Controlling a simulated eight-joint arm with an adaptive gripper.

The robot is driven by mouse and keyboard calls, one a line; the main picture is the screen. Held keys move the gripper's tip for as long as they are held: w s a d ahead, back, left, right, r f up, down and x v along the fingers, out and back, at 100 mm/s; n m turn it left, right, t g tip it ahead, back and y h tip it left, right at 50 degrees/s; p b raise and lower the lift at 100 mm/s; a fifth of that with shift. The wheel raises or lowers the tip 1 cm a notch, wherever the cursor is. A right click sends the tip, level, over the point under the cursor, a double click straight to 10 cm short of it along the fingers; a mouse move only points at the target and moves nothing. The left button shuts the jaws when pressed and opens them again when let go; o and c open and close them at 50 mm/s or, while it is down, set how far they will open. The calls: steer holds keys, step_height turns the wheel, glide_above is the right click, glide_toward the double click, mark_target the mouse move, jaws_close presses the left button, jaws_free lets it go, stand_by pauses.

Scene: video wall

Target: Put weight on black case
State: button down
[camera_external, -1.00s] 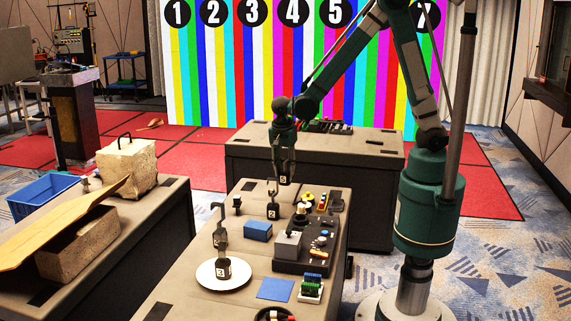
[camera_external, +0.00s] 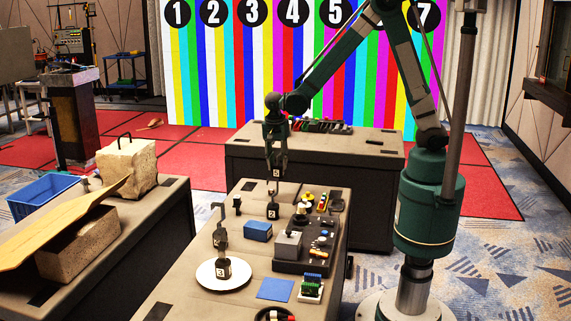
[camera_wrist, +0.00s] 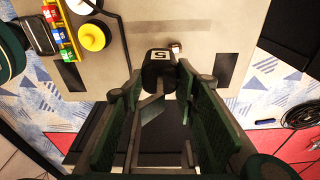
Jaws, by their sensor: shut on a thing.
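My gripper (camera_external: 277,172) hangs above the far end of the near table. It is shut on a dark weight with a white "5" label (camera_wrist: 158,62), seen between the fingers in the wrist view (camera_wrist: 158,85). The held weight is above the tabletop; the exact gap is unclear. Another dark weight with a white label (camera_external: 272,211) stands on the table just below and in front of my gripper. A third hooked weight (camera_external: 222,268) stands on a white plate (camera_external: 207,281). A black case-like panel (camera_external: 290,267) with knobs and a grey box lies to the right.
A blue box (camera_external: 258,230), a blue sheet (camera_external: 275,289) and a small green block part (camera_external: 311,288) are on the near table. A yellow knob (camera_wrist: 93,37) shows in the wrist view. A second dark table (camera_external: 313,160) stands behind.

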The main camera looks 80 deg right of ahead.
steer(key=w+d+n, duration=0.1)
steer(key=w+d, duration=0.3)
steer(key=d, duration=0.8)
steer(key=w+d+n, duration=0.1)
steer(key=w+d, duration=0.3)
steer(key=d, duration=0.8)
steer(key=w+d+n, duration=0.1)
steer(key=w+d, duration=0.2)
steer(key=d, duration=0.9)
steer(key=s+d, duration=0.3)
steer(key=d, duration=1)
steer(key=s+d+n, duration=0.1)
steer(key=s+d, duration=0.2)
steer(key=d, duration=1)
steer(key=s+d+n, duration=0.1)
steer(key=s+d, duration=0.2)
steer(key=d, duration=1)
steer(key=shift+s+d+t, duration=0.15)
steer(key=shift+s+t, duration=0.2)
steer(key=shift+t, duration=0.05)
step_height(320, 180, down, 6)
steer(key=shift+f+b, duration=0.15)
steer(key=shift+b, duration=0.15)
steer(key=shift+f, duration=1.8)
